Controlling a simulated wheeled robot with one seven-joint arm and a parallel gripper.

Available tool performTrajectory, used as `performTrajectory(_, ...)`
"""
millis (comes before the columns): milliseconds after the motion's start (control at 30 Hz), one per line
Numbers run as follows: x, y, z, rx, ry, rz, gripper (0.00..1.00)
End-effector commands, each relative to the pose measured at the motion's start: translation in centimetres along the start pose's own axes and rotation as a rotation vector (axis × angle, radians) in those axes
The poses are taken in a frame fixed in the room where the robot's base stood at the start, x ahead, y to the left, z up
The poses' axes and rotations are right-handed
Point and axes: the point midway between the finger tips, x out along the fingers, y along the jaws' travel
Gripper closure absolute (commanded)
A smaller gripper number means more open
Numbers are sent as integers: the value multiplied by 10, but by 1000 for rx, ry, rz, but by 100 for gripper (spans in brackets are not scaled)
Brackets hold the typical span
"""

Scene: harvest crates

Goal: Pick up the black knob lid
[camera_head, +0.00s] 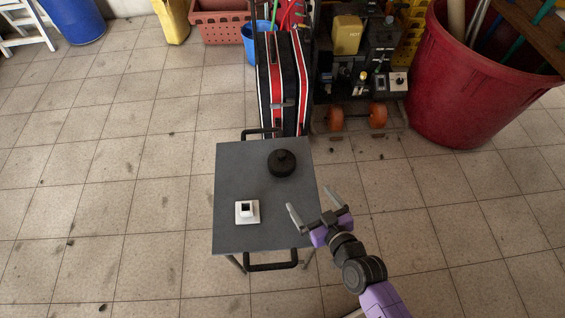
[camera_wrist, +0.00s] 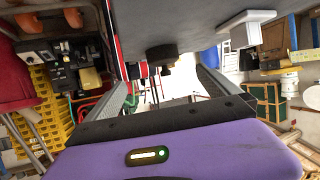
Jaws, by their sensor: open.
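The black knob lid (camera_head: 282,163) is a round dark disc with a small knob on top. It lies near the far right corner of a small grey table (camera_head: 236,172). In the wrist view the lid (camera_wrist: 161,54) appears on the tabletop (camera_wrist: 200,18), beyond and between the fingers. My gripper (camera_head: 312,207) is at the table's right edge, nearer than the lid and apart from it. Its two fingers are spread wide with nothing between them; they also show in the wrist view (camera_wrist: 165,88).
A white square block-like object (camera_head: 247,212) stands on the table's near left part; it also shows in the wrist view (camera_wrist: 246,22). A black and red case (camera_head: 284,85) stands behind the table. A large red bin (camera_head: 470,85) is at the right. Tiled floor is open at left.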

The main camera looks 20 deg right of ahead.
Motion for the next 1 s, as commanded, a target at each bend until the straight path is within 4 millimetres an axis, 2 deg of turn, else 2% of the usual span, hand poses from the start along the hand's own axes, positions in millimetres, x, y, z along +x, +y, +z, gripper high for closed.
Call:
performTrajectory(33, 28, 1, -3, 1, 3, -8, 0)
performTrajectory(100, 56, 0, -7, 1, -1, -22, 0)
performTrajectory(233, 94, -1, -16, 0, -4, -43, 0)
performTrajectory(300, 106, -2, -20, 0, -5, -52, 0)
performTrajectory(467, 123, -3, -25, -2, -5, -61, 0)
performTrajectory(767, 153, -5, -23, -1, -5, -62, 0)
performTrajectory(1000, 187, -6, -19, -1, -5, -62, 0)
